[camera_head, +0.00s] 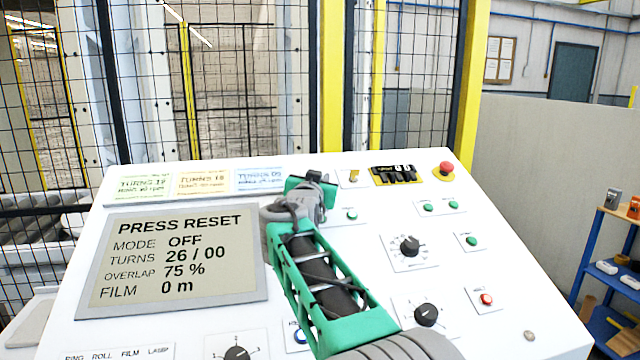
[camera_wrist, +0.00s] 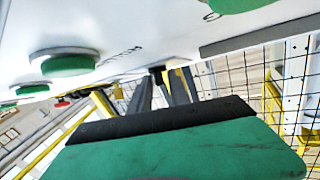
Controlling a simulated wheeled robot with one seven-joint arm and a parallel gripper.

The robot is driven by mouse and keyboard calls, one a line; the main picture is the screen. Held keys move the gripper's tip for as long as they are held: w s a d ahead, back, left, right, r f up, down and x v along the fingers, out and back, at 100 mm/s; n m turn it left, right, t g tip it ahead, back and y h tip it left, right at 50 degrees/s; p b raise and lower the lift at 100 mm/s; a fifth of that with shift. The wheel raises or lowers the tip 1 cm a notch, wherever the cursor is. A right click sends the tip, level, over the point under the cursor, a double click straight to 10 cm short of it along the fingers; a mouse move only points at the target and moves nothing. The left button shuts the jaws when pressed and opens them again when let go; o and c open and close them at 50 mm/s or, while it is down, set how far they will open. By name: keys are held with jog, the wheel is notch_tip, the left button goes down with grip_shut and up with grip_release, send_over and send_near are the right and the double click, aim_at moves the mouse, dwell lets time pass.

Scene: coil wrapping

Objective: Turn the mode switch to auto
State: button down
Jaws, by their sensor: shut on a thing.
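The white control panel (camera_head: 340,270) slopes in front of me. Its display (camera_head: 175,260) reads PRESS RESET, MODE OFF, TURNS 26 / 00. My gripper (camera_head: 314,183) reaches over the panel's upper middle, right of the coloured cards. It is shut on a small black switch knob, taken as the mode switch (camera_head: 314,176); my gripper hides its plate and marks. In the wrist view the fingers (camera_wrist: 163,92) close around a small dark piece (camera_wrist: 157,74) at the panel face. The knob's pointing direction cannot be told.
Black rotary knobs (camera_head: 409,246), (camera_head: 426,315) and a green button (camera_head: 351,215) are nearby. Mesh fencing (camera_head: 230,90) stands behind; a blue shelf (camera_head: 605,270) is at right.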

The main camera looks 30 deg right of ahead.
jog(key=m+g+h, duration=0.1)
jog(key=m+g+p, duration=0.1)
jog(key=m+g+h+p, duration=0.1)
jog(key=shift+w+a+r+m+h, duration=0.15)
jog(key=shift+w+a+m+h, duration=0.05)
jog(key=shift+a+m+h, duration=0.1)
jog(key=shift+d+m+g+h+p, duration=0.1)
jog(key=shift+m+g+h+p, duration=0.4)
jog(key=shift+m+g+p, duration=0.3)
jog(key=c, duration=1.5)
grip_release()
jog(key=b+v, duration=0.1)
jog(key=v, duration=0.6)
jog(key=shift+s+a, duration=0.2)
jog(key=shift+a, duration=0.1)
